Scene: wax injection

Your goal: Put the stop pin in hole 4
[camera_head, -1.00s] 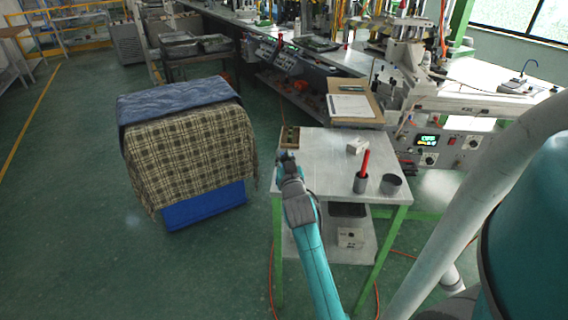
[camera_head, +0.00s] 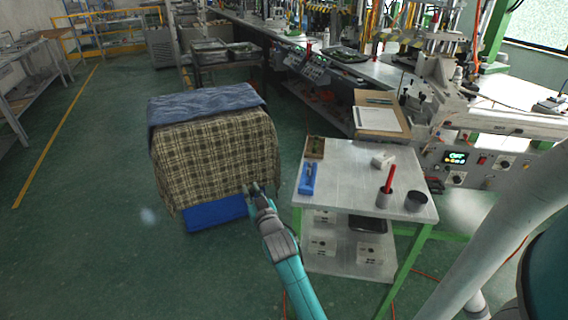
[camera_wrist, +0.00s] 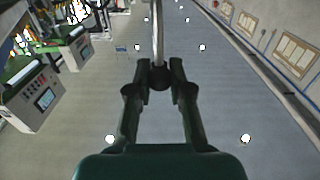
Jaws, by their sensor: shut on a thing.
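My gripper (camera_head: 257,188) is left of the small table, in front of the plaid-covered stack. In the wrist view, my gripper (camera_wrist: 159,72) is shut on the stop pin (camera_wrist: 158,32), a thin silver rod with a dark round end between the fingertips. The rod points to the top of that picture. In the head view the pin is too small to make out. On the table's left side lies a blue fixture (camera_head: 307,179), behind it a brown tray (camera_head: 315,148). Holes and their numbers cannot be read in either.
A plaid-covered stack (camera_head: 215,155) stands left. A clipboard (camera_head: 379,118) lies behind. The table's middle is clear.

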